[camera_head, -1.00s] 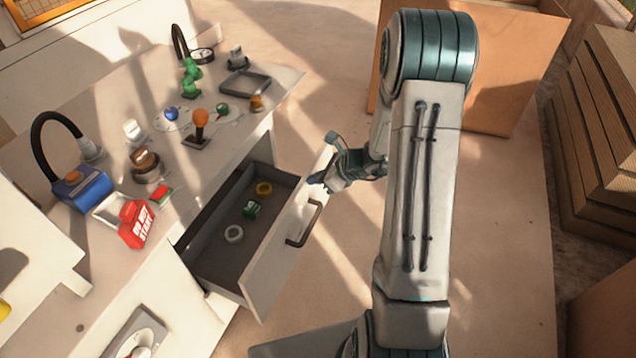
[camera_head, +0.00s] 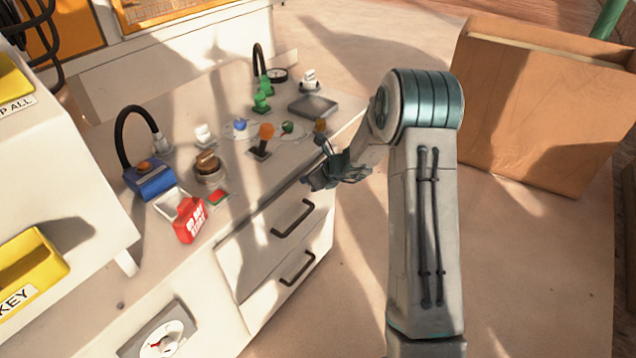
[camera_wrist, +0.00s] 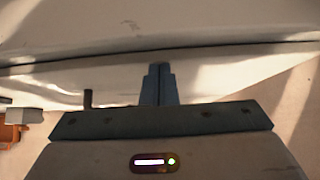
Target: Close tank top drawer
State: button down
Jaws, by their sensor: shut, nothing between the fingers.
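The top drawer (camera_head: 262,243) is a light front panel with a dark bar handle (camera_head: 294,218), in the middle of the head view. It looks flush with the cabinet, and its inside is hidden. My gripper (camera_head: 312,182) is by the upper right of the drawer front, near the counter's edge. In the wrist view my gripper (camera_wrist: 159,72) has its fingers together, pointing at a pale flat surface with a dark gap line across it. I cannot tell whether the fingertips touch that surface. Nothing is held.
A second drawer with its handle (camera_head: 297,268) is below, also shut. The counter bears a blue box (camera_head: 150,182), a red sign block (camera_head: 189,222), an orange-topped lever (camera_head: 266,132) and a grey tray (camera_head: 313,106). A large cardboard box (camera_head: 540,110) stands at right; the floor between is clear.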

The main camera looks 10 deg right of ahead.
jog(key=shift+w+a+r, duration=0.15)
jog(key=shift+a, duration=0.1)
jog(key=shift+d, duration=0.1)
